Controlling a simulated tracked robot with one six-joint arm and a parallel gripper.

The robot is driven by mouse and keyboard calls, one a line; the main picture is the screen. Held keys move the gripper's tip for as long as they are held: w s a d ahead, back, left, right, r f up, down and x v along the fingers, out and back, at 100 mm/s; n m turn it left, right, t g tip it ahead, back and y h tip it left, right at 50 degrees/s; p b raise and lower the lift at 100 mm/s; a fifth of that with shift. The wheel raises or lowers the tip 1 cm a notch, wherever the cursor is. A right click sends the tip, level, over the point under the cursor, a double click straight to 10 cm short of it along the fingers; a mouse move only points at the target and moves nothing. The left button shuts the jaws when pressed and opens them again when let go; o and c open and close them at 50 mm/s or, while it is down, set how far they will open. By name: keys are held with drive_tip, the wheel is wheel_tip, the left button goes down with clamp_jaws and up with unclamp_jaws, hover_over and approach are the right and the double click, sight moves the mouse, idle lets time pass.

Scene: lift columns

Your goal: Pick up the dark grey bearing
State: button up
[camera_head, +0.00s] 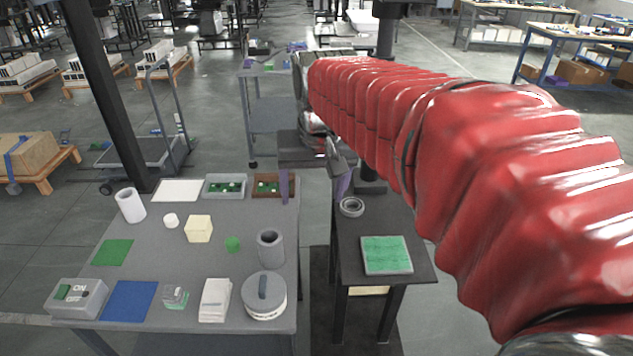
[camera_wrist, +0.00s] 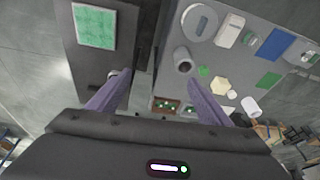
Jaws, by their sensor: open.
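The dark grey bearing (camera_head: 352,207) is a ring lying flat on the small dark table, near its far left edge. My gripper (camera_head: 314,187) is open and empty, above the gap between the two tables. Its right purple finger, as seen in the head view, is just behind and above the bearing. In the wrist view my gripper (camera_wrist: 158,82) shows both purple fingers spread wide. There a small part of the ring (camera_wrist: 112,75) seems to show beside the left finger, which hides most of it.
A green-topped block (camera_head: 386,255) lies on the small table (camera_head: 411,283), nearer than the bearing. The large grey table (camera_head: 190,270) holds a grey hollow cylinder (camera_head: 271,249), a round lidded tin (camera_head: 265,298), two trays with green parts, a switch box (camera_head: 77,297) and several other items.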

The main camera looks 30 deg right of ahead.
drive_tip(key=w+d+f+m+g, duration=0.2)
drive_tip(key=w+d+m, duration=0.1)
drive_tip(key=w+d, duration=0.6)
drive_tip(key=m+g, duration=0.1)
drive_tip(key=m, duration=0.2)
hover_over(352, 209)
wheel_tip(352, 209, down, 5)
drive_tip(key=shift+w+a+f+y, duration=0.15)
drive_tip(key=shift+a+y, duration=0.1)
drive_tip(key=shift+y, duration=0.05)
drive_tip(key=shift+f, duration=0.1)
wheel_tip(352, 209, down, 8)
drive_tip(key=shift+f, duration=0.15)
drive_tip(key=shift+d+f, duration=0.2)
drive_tip(key=shift+f, duration=2.45)
